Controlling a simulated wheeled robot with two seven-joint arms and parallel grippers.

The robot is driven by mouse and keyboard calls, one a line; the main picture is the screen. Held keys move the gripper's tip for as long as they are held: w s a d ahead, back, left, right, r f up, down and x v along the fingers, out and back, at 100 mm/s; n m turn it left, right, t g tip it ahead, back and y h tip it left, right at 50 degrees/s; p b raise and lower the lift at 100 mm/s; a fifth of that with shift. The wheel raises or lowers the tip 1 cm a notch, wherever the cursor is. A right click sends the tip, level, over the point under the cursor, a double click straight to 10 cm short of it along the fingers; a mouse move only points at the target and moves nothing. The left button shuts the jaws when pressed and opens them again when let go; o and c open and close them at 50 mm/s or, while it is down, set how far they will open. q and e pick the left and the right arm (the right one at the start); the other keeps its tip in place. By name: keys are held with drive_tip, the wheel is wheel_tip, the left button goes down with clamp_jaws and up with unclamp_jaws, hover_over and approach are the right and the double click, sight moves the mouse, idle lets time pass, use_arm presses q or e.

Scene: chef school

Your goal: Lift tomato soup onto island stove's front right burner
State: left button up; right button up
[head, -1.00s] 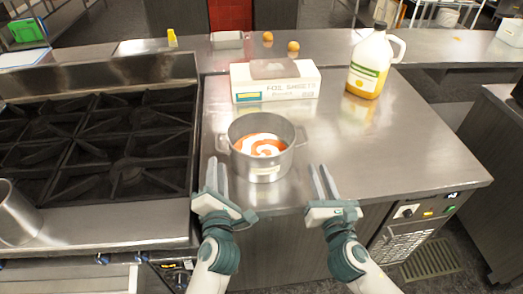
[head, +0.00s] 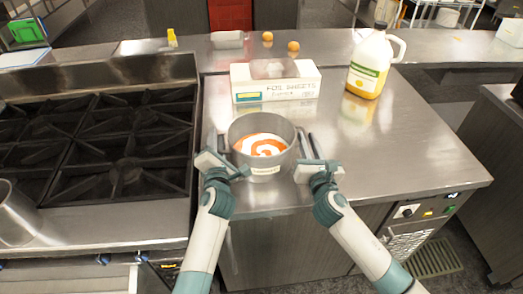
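The tomato soup is in a grey metal pot (head: 265,169) with two side handles, upright on the steel counter right of the stove. Its orange surface (head: 258,146) has a white swirl. My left gripper (head: 219,145) is at the pot's left handle, and my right gripper (head: 308,147) is at its right handle. The fingers look apart, one on each side of each handle; contact is unclear. The stove (head: 100,145) has black grates. Its front right burner (head: 127,171) is bare, left of the pot.
A foil sheets box (head: 275,92) stands behind the pot, and a jug of yellow liquid (head: 368,68) stands at the back right. The counter right of the pot is clear.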

use_arm(q)
clamp_jaws()
use_arm(e)
clamp_jaws()
idle(1.2)
use_arm(q)
drive_tip(key=shift+r, duration=0.15)
use_arm(e)
drive_tip(key=shift+r, duration=0.25)
